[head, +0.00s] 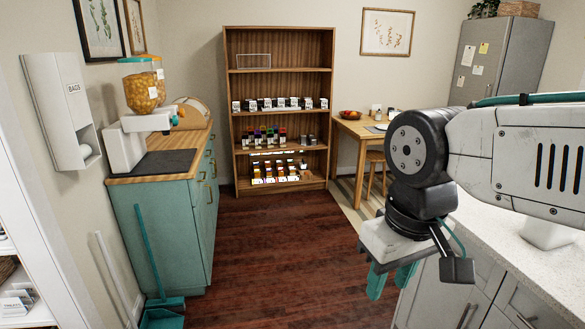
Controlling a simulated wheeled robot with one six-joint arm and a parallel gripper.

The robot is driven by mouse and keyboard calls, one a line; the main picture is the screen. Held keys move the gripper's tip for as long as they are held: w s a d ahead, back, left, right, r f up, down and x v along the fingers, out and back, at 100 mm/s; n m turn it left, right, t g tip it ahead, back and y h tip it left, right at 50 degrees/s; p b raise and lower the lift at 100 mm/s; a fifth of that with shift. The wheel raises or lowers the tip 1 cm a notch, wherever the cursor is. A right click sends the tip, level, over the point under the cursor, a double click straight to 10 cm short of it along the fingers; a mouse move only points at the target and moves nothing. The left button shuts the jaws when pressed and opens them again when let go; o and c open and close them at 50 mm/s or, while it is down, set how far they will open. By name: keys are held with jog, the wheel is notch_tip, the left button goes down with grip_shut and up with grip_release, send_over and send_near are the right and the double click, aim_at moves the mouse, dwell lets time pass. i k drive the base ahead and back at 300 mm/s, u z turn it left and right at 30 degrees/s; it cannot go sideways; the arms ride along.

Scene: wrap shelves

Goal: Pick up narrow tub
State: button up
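My gripper (391,279) hangs at the lower right, pointing down, with its two teal fingers apart and nothing seen between them. It is in front of the grey cabinets and far from the wooden shelf unit (229,120) at the back wall. I cannot pick out a narrow tub for certain. A clear, box-like outline (253,61) is on the upper part of the shelf unit. The lower shelves hold rows of small white-labelled containers (281,104), dark coloured-top jars (264,138) and orange-and-white packs (268,172), too small to tell apart.
A teal counter (160,232) on the left carries a dispenser (143,92). A teal dustpan (163,313) stands on the floor there. A pale worktop (505,235) is on the right, and a wooden table (358,130) is behind. The dark wood floor (285,255) between is clear.

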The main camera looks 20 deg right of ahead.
aim_at(546, 235)
jog(key=i, duration=2.85)
jog(key=z, duration=5)
